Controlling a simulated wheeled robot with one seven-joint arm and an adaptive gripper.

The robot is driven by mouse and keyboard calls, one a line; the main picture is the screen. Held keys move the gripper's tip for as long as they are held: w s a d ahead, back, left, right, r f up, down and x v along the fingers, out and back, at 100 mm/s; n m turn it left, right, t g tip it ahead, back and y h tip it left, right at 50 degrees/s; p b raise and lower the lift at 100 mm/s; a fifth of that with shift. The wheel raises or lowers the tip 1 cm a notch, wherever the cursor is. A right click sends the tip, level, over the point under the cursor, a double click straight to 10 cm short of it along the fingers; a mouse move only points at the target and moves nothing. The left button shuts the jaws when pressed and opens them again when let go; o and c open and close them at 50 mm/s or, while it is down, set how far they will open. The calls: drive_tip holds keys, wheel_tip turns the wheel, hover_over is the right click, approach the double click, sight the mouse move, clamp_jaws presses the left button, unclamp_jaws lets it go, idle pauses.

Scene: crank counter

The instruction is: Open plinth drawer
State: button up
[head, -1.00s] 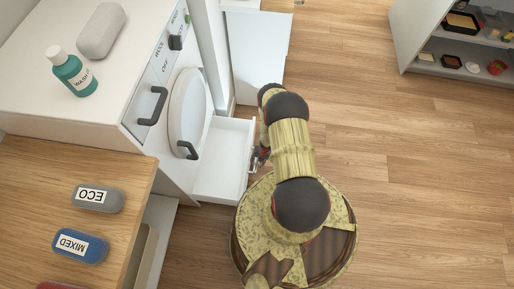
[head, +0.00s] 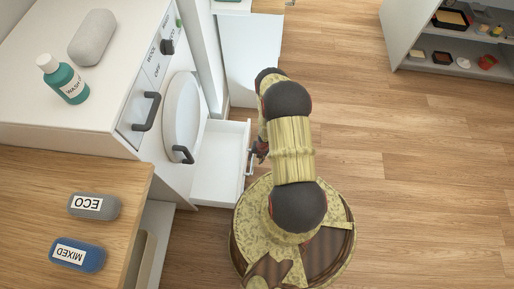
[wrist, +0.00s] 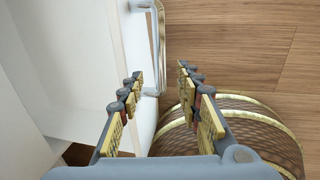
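The white plinth drawer (head: 218,180) stands pulled out below the white machine with the round door, and its empty inside shows in the head view. Its metal bar handle (head: 249,160) is on the front facing right. My gripper (head: 258,151) is at the handle in the head view, with its fingers partly hidden by my arm. In the wrist view, my gripper (wrist: 160,72) has its two fingers spread apart, with the handle (wrist: 160,45) showing in the gap between and beyond them. Neither finger visibly presses on the bar.
The round door (head: 182,118) is above the drawer. A wooden counter (head: 30,200) with a grey ECO block (head: 94,206) and a blue MIXED block (head: 77,254) is at left. A green bottle (head: 66,83) stands on the machine. Open floor (head: 400,180) lies to the right.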

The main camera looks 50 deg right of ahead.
drive_tip(key=shift+s+d+r, duration=0.15)
drive_tip(key=shift+s+r, duration=0.05)
drive_tip(key=shift+r, duration=0.85)
drive_tip(key=shift+s+d+r, duration=0.1)
drive_tip(key=shift+s+r, duration=0.05)
drive_tip(key=shift+r, duration=0.9)
